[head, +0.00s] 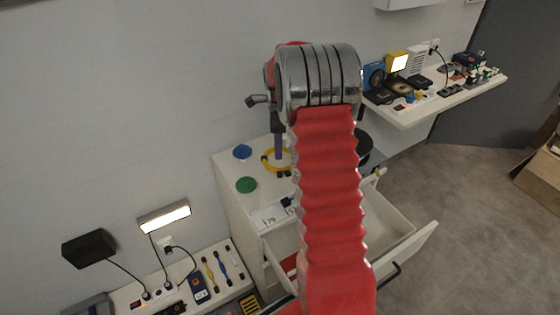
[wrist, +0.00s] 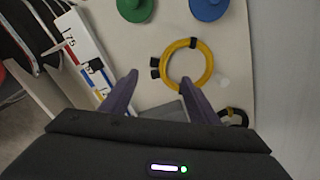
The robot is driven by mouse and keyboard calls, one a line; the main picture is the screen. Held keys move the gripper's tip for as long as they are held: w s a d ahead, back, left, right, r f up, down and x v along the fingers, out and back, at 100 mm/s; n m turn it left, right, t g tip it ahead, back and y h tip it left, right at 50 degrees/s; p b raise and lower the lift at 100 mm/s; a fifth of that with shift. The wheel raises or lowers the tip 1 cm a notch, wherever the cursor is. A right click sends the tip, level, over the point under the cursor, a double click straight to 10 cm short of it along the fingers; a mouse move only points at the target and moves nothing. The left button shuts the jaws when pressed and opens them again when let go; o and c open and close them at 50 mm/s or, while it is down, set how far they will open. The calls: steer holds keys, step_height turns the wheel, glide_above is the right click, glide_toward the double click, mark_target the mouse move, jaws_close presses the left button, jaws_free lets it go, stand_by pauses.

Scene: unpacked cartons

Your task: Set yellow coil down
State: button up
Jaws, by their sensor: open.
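The yellow coil (wrist: 211,62) lies flat on the white cabinet top, with black ties on it. It also shows in the head view (head: 267,160), partly hidden behind my arm. My gripper (wrist: 158,82) is open, its two dark fingers apart and pointing at the cabinet top. The coil's near edge is by the right fingertip, and I cannot tell whether they touch. Nothing shows held between the fingers.
A green disc (head: 246,185) and a blue disc (head: 242,152) sit on the cabinet top (head: 228,165). A labelled white strip (wrist: 82,50) lies near its edge. A drawer (head: 400,240) stands open below. A shelf (head: 440,102) at right holds several devices.

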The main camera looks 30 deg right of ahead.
glide_above(280, 170)
steer(key=f, duration=0.6)
steer(key=shift+w+a+f, duration=0.15)
steer(key=shift+w+f, duration=0.05)
steer(key=shift+w, duration=0.05)
steer(key=shift+s+f, duration=0.2)
steer(key=shift+f, duration=2.4)
steer(key=shift+c, duration=0.2)
steer(key=c, duration=1.3)
steer(key=shift+r, duration=0.1)
step_height(280, 170, up, 10)
